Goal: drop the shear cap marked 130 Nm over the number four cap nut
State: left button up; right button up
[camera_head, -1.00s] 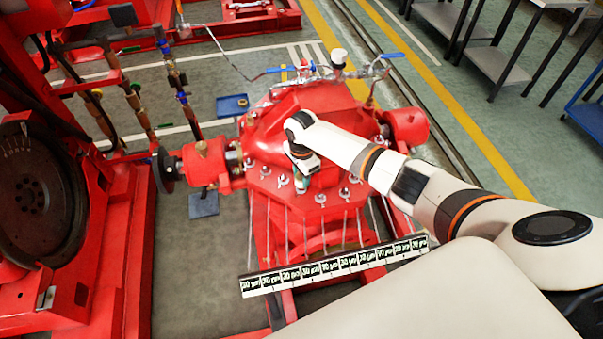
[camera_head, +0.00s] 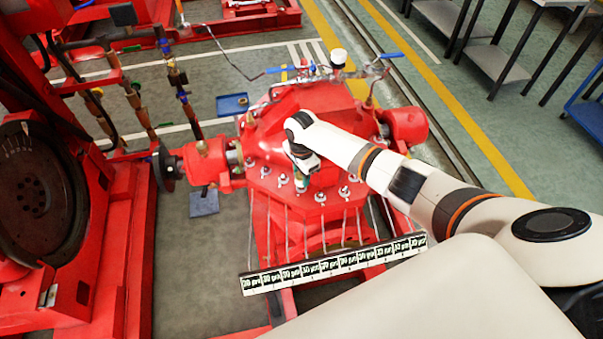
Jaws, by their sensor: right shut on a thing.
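My right gripper (camera_head: 303,170) comes in from the right over the front edge of the red pump casing (camera_head: 305,120) and points down. It is shut on a small, partly green piece (camera_head: 301,184), mostly hidden by the gripper; I cannot read any 130 Nm marking on it. It is low, close to the row of cap nuts; I cannot tell whether it touches one. Pale cap nuts show along the casing edge, at left (camera_head: 282,179), at front (camera_head: 320,197) and at right (camera_head: 344,191). I cannot tell which is number four. My left gripper is out of view.
A black-and-white label strip (camera_head: 335,268) lies in front of the pump, with thin lines running up to the casing edge. Blue-handled valves (camera_head: 391,55) stand behind. A blue tray (camera_head: 232,104) lies on the floor. A red flywheel frame stands at left.

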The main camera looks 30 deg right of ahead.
jog(key=shift+f, duration=0.15)
jog(key=shift+f, duration=0.4)
jog(key=o, duration=1.1)
jog(key=shift+r, duration=0.1)
notch_tip(320, 180, up, 12)
jog(key=shift+f+p, duration=0.1)
jog(key=shift+p, duration=0.3)
notch_tip(320, 180, up, 7)
jog(key=p, duration=0.9)
jog(key=shift+p, duration=0.35)
